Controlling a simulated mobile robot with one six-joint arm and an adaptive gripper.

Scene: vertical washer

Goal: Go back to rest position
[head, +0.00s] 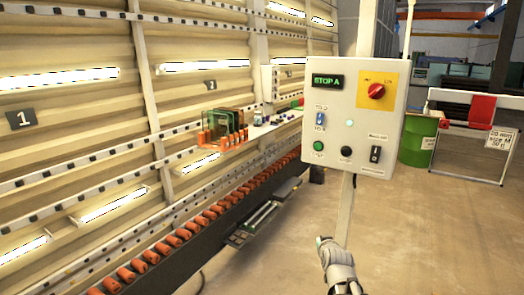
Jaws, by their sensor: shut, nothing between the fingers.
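My gripper (323,243) is at the bottom of the head view, right of centre. It is shut and holds nothing. It points up, below the control panel (355,115) and apart from its face, in front of or beside the panel's post (345,212). The panel is a light grey box with a green display reading "STOP A", a red rotary knob (377,90) on a yellow plate, a blue switch (320,119), a green button (318,146), a black button (346,152) and a black switch (375,154).
The vertical washer (85,125) with lit tubes and a row of orange rollers (187,230) fills the left side. A green barrel (417,140) and a white barrier frame (470,150) stand at right. The concrete floor (440,240) at lower right is clear.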

